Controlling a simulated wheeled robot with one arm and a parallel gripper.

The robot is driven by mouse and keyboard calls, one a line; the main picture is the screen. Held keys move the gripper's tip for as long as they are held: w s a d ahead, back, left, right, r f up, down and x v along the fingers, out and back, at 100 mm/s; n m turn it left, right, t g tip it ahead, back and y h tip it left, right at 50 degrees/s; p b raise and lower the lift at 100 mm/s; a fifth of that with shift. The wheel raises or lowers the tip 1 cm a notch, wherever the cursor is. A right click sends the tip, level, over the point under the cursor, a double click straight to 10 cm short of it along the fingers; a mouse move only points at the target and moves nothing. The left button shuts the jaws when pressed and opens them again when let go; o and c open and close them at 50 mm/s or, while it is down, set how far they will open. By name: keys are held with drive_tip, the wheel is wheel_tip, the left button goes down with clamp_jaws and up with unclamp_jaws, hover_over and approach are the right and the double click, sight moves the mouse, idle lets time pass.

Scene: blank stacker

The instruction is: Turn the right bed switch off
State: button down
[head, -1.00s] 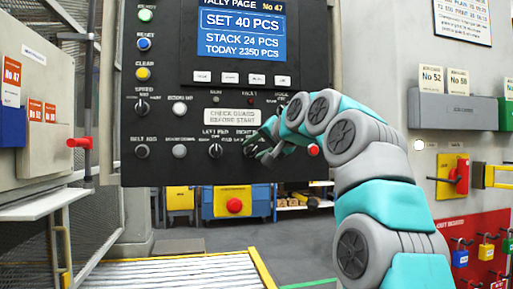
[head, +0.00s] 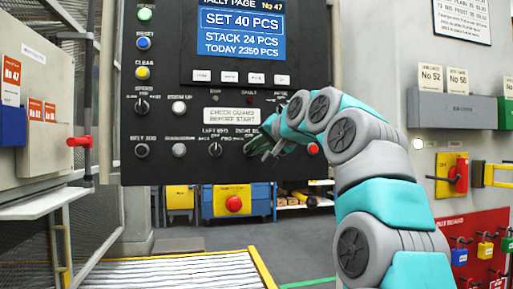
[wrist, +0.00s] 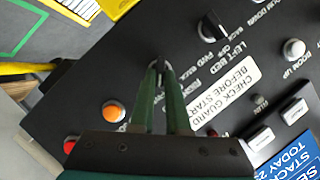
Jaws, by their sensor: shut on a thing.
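The black control panel (head: 190,175) has a row of knobs along its lower part. The right bed switch (wrist: 158,66) is a black knob whose end shows between the fingertips in the wrist view. In the head view my gripper mostly hides it. My gripper (head: 256,149) is shut on this knob, with its two green fingers (wrist: 159,85) on either side of it. The knob's pointer position cannot be read. The left bed switch (head: 215,150), a similar black knob, is just to the left and also shows in the wrist view (wrist: 213,27).
A red button (head: 313,149) sits right of my gripper, and an orange lamp (wrist: 113,112) is close to the fingers in the wrist view. A white guard label (head: 231,116) is above. A roller conveyor (head: 180,273) runs below the panel.

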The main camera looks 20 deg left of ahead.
drive_tip(key=shift+a, duration=0.15)
drive_tip(key=n+h+p, duration=0.1)
drive_tip(key=n, duration=0.1)
drive_tip(key=n+t+h+p, duration=0.1)
drive_tip(key=n, duration=0.1)
drive_tip(key=n+h+p, duration=0.1)
drive_tip(key=n, duration=0.1)
drive_tip(key=shift+s+a+f+h+p, duration=0.1)
drive_tip(key=shift+s+a+h+p, duration=0.1)
drive_tip(key=shift+a+h+p, duration=0.15)
idle(0.3)
idle(0.4)
drive_tip(key=c, duration=0.9)
unclamp_jaws()
drive_tip(key=shift+d, duration=0.15)
